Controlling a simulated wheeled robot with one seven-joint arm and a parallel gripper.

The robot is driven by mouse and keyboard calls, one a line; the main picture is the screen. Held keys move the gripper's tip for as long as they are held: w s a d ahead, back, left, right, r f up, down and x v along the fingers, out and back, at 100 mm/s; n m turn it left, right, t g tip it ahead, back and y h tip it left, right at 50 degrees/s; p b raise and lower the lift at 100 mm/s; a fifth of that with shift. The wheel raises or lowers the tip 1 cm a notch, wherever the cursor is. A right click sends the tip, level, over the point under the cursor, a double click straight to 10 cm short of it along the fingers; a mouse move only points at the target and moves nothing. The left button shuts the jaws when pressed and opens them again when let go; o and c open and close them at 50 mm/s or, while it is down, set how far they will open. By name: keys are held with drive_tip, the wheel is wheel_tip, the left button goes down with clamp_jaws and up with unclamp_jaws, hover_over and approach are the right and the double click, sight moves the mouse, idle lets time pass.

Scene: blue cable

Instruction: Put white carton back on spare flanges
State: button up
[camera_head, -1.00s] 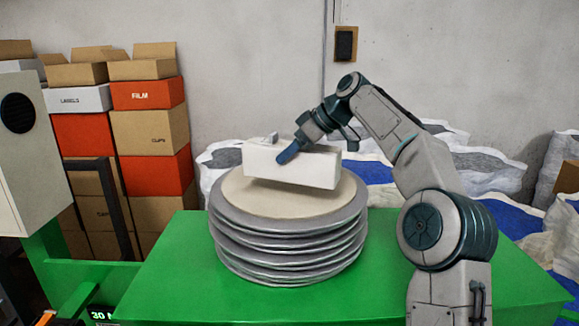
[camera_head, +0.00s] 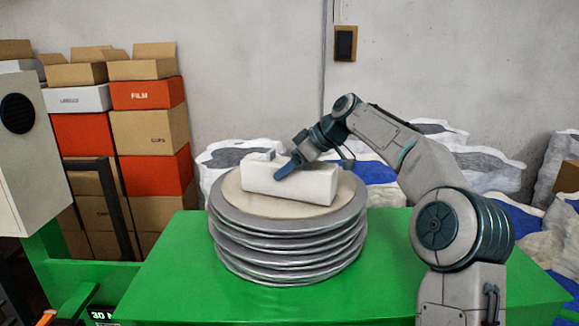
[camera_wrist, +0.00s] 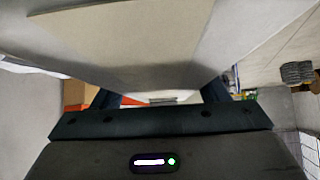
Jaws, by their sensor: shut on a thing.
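The white carton (camera_head: 312,184) is a long box lying on the round beige top of the stack of grey flanges (camera_head: 288,240). Its underside appears to touch the top disc, though the contact line is partly hard to make out. My gripper (camera_head: 281,168) is shut on the carton, with one blue finger across its near face. The far finger is mostly hidden behind the carton. In the wrist view the carton (camera_wrist: 130,40) fills the upper middle, between the two dark fingers.
The flanges stand on a green table (camera_head: 420,285), with bare surface on both sides. Stacked boxes (camera_head: 150,130) stand at the back left, beside a pale cabinet (camera_head: 25,150). White and blue sacks (camera_head: 480,165) lie behind the table. A grey wall closes the back.

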sight(323, 167)
drive_tip(key=o, duration=1.8)
drive_tip(key=shift+o, duration=0.2)
drive_tip(key=shift+r, duration=0.15)
drive_tip(key=shift+s+d+r, duration=0.15)
drive_tip(key=shift+d+r, duration=0.05)
drive_tip(key=shift+d, duration=0.15)
drive_tip(key=v, duration=1.1)
drive_tip(key=shift+s+r, duration=0.1)
